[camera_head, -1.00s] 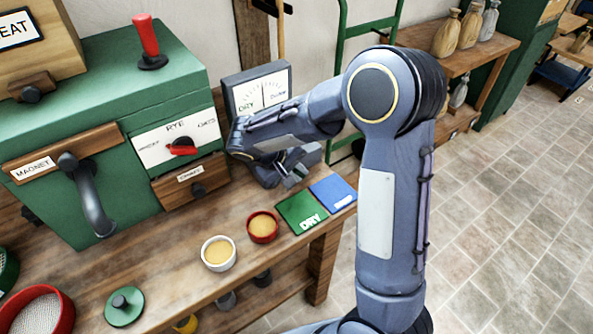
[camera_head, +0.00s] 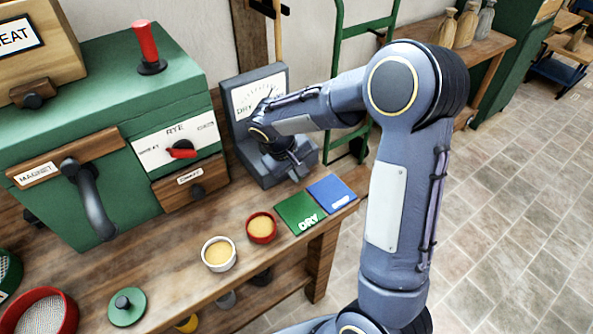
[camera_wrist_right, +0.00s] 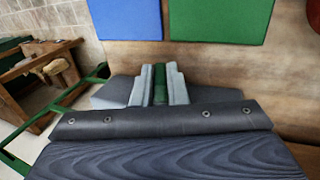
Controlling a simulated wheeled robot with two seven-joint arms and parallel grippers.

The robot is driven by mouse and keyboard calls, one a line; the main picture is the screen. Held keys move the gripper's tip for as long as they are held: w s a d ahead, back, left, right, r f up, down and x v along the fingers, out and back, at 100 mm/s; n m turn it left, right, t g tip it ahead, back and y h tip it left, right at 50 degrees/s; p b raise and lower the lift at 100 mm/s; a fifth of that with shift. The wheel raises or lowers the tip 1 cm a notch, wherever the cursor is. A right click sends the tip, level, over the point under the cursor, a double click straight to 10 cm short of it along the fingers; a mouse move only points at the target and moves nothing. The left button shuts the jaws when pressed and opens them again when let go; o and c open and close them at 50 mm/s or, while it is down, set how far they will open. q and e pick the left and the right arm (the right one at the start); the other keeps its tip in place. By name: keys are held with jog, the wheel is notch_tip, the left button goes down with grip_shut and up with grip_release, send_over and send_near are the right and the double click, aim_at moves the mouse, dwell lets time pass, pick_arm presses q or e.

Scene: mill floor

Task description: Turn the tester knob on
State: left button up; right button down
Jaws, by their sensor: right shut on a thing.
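The tester (camera_head: 278,82) is a dark grey box with a white dial face, standing at the right end of the bench. My right gripper (camera_head: 297,168) is pointed down at the tester's lower front, and my right forearm covers part of the dial. In the right wrist view my right gripper (camera_wrist_right: 160,78) is closed, its two pale grey fingers on either side of a narrow green piece (camera_wrist_right: 160,84). This piece appears to be the tester knob; its shape is mostly hidden by the fingers. My left gripper is out of view.
A green card marked DRY (camera_head: 300,212) and a blue card (camera_head: 332,193) lie before the tester. A white cup (camera_head: 219,254) and a red cup (camera_head: 261,228) stand nearby. A green mill box (camera_head: 110,110) with a red-handled selector stands to the left.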

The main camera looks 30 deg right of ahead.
jog(key=c, duration=1.4)
grip_release()
jog(key=shift+c, duration=0.2)
jog(key=v, duration=0.8)
jog(key=shift+p, duration=0.3)
jog(key=s+a+r+m+t+y+p, duration=0.1)
jog(key=s+a+r+y, duration=0.1)
jog(key=s, duration=0.5)
jog(key=s+a+r+m+t+y+p, duration=0.1)
jog(key=s+r+t+y+p, duration=0.1)
jog(key=s, duration=0.5)
jog(key=s+a+r+t+y+p, duration=0.2)
jog(key=s+r+y, duration=0.1)
jog(key=s, duration=0.5)
jog(key=shift+a+r+m+y, duration=0.3)
jog(key=shift+r+m, duration=0.1)
jog(key=shift+r, duration=0.35)
